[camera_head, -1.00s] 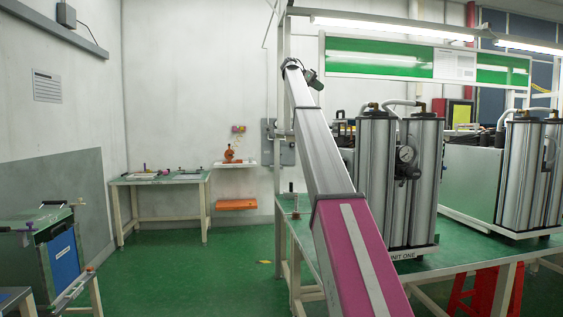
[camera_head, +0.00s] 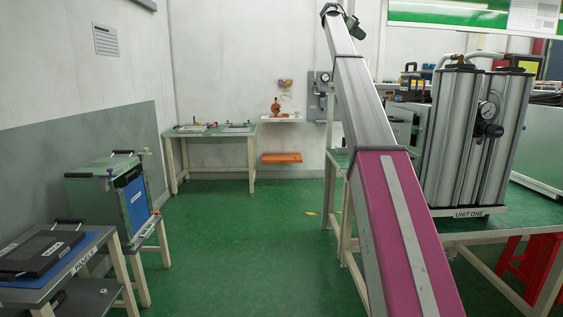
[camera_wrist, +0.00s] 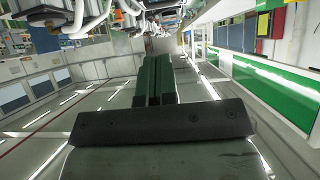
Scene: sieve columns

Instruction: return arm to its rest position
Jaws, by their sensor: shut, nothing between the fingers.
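My arm shows in the head view as a long magenta and silver link slanting up to a small dark joint at the top. It stands in front of the bench with the silver column unit (camera_head: 472,140) labelled UNIT ONE. In the wrist view my gripper (camera_wrist: 154,62) has its two dark green fingers side by side, shut, with nothing seen between them. The wrist view looks tilted across the room, with column tops and white hoses at its upper edge. The fingers touch nothing that I can see.
The green bench (camera_head: 470,226) stands at right, with a red stool (camera_head: 532,262) under it. At left are a table with a black case (camera_head: 42,250) and a blue-fronted box (camera_head: 112,193). A green-topped table (camera_head: 212,133) stands at the back wall. Green floor (camera_head: 245,250) between is clear.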

